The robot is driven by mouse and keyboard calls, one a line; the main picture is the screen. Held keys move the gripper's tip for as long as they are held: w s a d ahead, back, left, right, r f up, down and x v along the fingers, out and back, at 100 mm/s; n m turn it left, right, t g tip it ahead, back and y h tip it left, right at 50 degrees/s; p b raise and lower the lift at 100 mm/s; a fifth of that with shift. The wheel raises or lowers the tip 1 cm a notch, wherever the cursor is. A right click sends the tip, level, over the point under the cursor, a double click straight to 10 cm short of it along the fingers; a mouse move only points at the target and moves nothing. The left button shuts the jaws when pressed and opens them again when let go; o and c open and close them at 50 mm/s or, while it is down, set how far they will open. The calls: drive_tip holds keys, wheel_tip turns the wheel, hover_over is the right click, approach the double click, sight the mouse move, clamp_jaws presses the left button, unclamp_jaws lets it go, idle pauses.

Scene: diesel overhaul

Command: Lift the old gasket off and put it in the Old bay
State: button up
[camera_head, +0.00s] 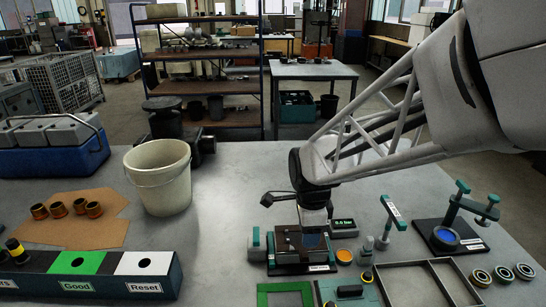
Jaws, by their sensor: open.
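My gripper (314,222) points down from the arm at the right, over a dark block fixture (287,262) on the table. The fingers are small and partly hidden against the fixture, and I see nothing held between them. I cannot pick out the old gasket for certain; it may be on the fixture under my gripper. No bay with a readable Old label shows.
A white bucket (160,177) stands left of the fixture. Copper-coloured rings lie on cardboard (90,229). A green frame (286,293), a grey divided tray (428,285), a clamp stand (449,236) and an orange disc (344,256) surround the fixture. The table between bucket and fixture is clear.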

sight(306, 255)
drive_tip(key=shift+f, duration=1.15)
drive_tip(key=shift+s+f, duration=0.1)
drive_tip(key=shift+f, duration=2.55)
clamp_jaws()
